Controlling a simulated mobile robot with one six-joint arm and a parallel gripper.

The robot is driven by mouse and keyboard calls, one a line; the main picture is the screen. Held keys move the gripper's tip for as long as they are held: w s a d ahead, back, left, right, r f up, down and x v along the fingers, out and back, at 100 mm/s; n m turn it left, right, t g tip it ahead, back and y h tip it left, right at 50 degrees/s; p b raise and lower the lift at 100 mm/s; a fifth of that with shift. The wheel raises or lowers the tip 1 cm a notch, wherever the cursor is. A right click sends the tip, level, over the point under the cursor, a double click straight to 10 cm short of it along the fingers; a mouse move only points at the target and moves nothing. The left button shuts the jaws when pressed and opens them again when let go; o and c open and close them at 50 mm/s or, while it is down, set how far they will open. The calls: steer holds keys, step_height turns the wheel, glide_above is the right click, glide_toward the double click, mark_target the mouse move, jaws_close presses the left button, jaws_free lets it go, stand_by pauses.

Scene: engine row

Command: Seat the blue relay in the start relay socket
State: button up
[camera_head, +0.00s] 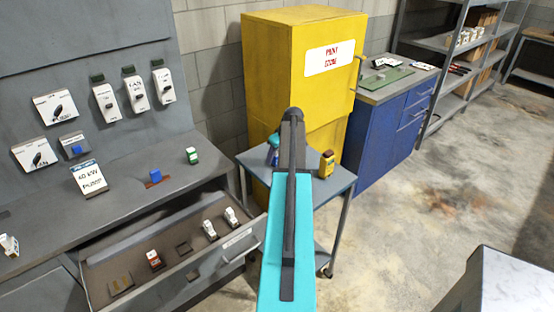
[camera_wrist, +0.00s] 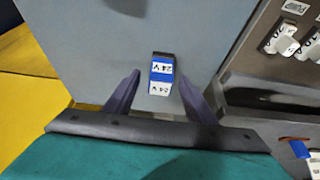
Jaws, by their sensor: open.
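A blue relay (camera_wrist: 161,75) with white labels reading 24 V stands on a grey surface in the wrist view. My gripper (camera_wrist: 158,82) is open, with one finger on each side of it. I see gaps between fingers and relay; the height difference is unclear. In the head view my gripper and this relay are hidden behind my teal arm, which reaches over the grey cart (camera_head: 336,178). Another blue block (camera_head: 155,175) sits on a reddish base on the bench; it also shows in the wrist view (camera_wrist: 299,149). I cannot tell which socket is the start relay's.
A yellow cabinet (camera_head: 292,85) stands behind the cart. An open drawer (camera_head: 135,262) holds white relays (camera_head: 210,230) and a red-topped one (camera_head: 155,260). A green block (camera_head: 192,156) is on the bench.

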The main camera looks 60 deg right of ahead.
stand_by(0.6)
steer(key=c, duration=1.2)
steer(key=shift+o, duration=0.2)
steer(key=shift+r, duration=0.15)
steer(key=shift+r+b, duration=1.1)
steer(key=shift+r, duration=0.4)
steer(key=s+a+b, duration=0.2)
steer(key=s, duration=0.5)
steer(key=s+a+r+b, duration=0.1)
steer(key=s+a+b, duration=0.1)
steer(key=s, duration=0.6)
steer(key=shift+s+a+r+b, duration=0.2)
steer(key=shift+r+b, duration=0.1)
steer(key=shift+b, duration=0.1)
